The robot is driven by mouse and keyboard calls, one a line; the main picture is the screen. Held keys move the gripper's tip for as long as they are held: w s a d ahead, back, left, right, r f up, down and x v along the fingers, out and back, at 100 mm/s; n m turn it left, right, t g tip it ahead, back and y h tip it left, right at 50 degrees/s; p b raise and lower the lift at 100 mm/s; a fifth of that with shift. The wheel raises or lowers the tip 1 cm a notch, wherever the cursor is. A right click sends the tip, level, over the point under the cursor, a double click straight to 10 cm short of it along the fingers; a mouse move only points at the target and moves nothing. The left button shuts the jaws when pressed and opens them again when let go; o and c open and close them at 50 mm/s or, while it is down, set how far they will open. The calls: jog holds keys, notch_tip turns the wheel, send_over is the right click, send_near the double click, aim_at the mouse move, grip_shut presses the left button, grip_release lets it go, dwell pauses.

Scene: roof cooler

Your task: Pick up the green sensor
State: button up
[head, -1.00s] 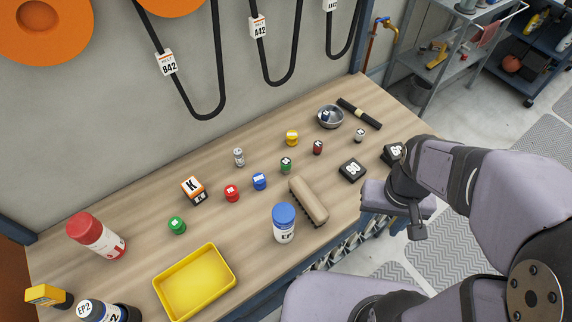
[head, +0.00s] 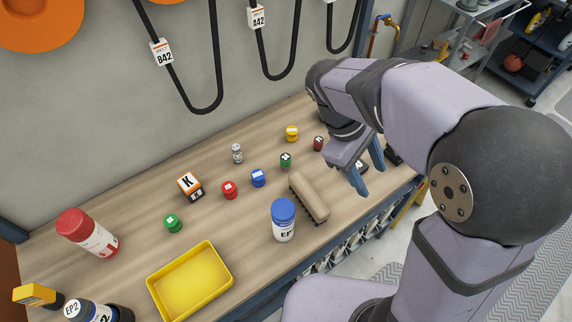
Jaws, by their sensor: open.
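Two small green cylinders stand on the wooden bench; I cannot tell from their labels which is the sensor. A bright green one (head: 173,223) with a white mark on top stands at the left, behind the yellow tray. A darker green one (head: 286,160) with a white mark on top stands near the middle, behind the tan brush. My gripper (head: 367,170) is open and empty, with blue fingers apart, over the right part of the bench. It is to the right of both green cylinders and hides most of a black block.
The yellow tray (head: 190,282), a blue-capped bottle (head: 284,224) and the tan brush (head: 309,197) line the front. Red (head: 229,190), blue (head: 258,178) and yellow (head: 292,134) cylinders stand near the green ones. A red-capped bottle (head: 88,236) stands at left.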

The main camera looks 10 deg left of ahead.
jog(key=w+a+n+t+h+b, duration=0.1)
jog(key=w+a+n+t+h, duration=0.1)
jog(key=w+a+n, duration=0.3)
jog(key=w+a+n+t+h+b, duration=0.2)
jog(key=a+n, duration=0.2)
jog(key=a, duration=0.3)
jog(key=s+a+n+t+b, duration=0.15)
jog(key=a+n+t, duration=0.45)
jog(key=a, duration=0.9)
jog(key=h, duration=0.1)
send_near(283, 159)
jog(key=shift+w+d+t, duration=0.3)
jog(key=shift+w, duration=0.5)
jog(key=shift+f, duration=0.3)
jog(key=shift+p+x, duration=0.4)
jog(key=shift+x, duration=0.5)
jog(key=shift+s+d+p+x, duration=0.15)
jog(key=shift+p+x, duration=0.55)
jog(key=shift+x, duration=0.45)
jog(key=shift+s+d+p+x, duration=0.15)
jog(key=shift+p+x, duration=0.5)
jog(key=shift+x, duration=0.45)
jog(key=shift+w+d+f, duration=0.25)
jog(key=shift+w+d, duration=0.1)
jog(key=shift+w, duration=0.05)
jog(key=shift+c, duration=0.6)
